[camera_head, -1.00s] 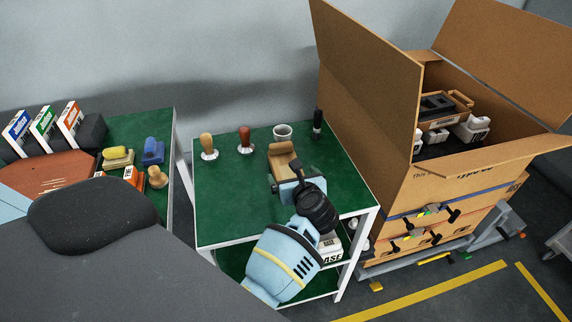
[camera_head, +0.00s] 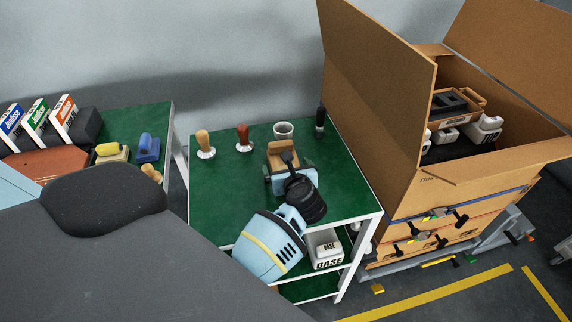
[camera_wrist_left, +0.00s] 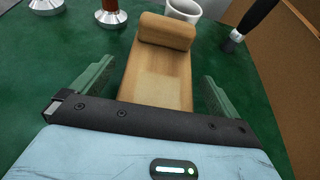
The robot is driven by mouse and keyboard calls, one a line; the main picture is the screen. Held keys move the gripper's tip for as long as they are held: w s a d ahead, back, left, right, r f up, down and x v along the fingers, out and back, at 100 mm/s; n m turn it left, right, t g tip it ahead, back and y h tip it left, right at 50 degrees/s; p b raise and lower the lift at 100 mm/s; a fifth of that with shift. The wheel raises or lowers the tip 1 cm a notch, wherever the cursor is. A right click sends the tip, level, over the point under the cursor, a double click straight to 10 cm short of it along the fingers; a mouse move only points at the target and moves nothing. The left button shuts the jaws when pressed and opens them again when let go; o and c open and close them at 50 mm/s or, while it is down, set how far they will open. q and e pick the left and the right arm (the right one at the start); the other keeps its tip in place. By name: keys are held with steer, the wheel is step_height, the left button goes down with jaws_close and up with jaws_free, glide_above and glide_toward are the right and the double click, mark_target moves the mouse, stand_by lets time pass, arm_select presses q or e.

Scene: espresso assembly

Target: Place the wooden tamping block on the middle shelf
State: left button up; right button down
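The wooden tamping block (camera_head: 283,152) lies on the green top of the white-framed cart. In the left wrist view the block (camera_wrist_left: 158,75) is a pale wooden slab with a raised, rounded bar at its far end. My left gripper (camera_head: 289,170) is over the near part of the block. Its two green fingers (camera_wrist_left: 158,92) stand apart on either side of the block, with a small gap on each side. The middle shelf (camera_head: 347,262) is under the cart top, mostly hidden by the top and my arm. My right gripper is not in view.
Wood-handled (camera_head: 204,144) and red-handled (camera_head: 243,138) tampers stand left of the block. A white cup (camera_head: 283,130) and a black-handled tool (camera_head: 320,118) stand behind it. A white box (camera_head: 327,255) marked BASE sits below the top. A large open carton (camera_head: 390,120) stands right.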

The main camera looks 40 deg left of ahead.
arm_select(q)
steer(key=c, duration=1.2)
steer(key=shift+c, duration=0.2)
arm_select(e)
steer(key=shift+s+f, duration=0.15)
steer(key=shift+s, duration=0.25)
arm_select(q)
steer(key=shift+w+r, duration=0.1)
steer(key=shift+r, duration=0.05)
step_height(320, 180, up, 9)
steer(key=shift+f+p, duration=0.1)
steer(key=shift+p, duration=0.4)
steer(key=shift+r, duration=0.5)
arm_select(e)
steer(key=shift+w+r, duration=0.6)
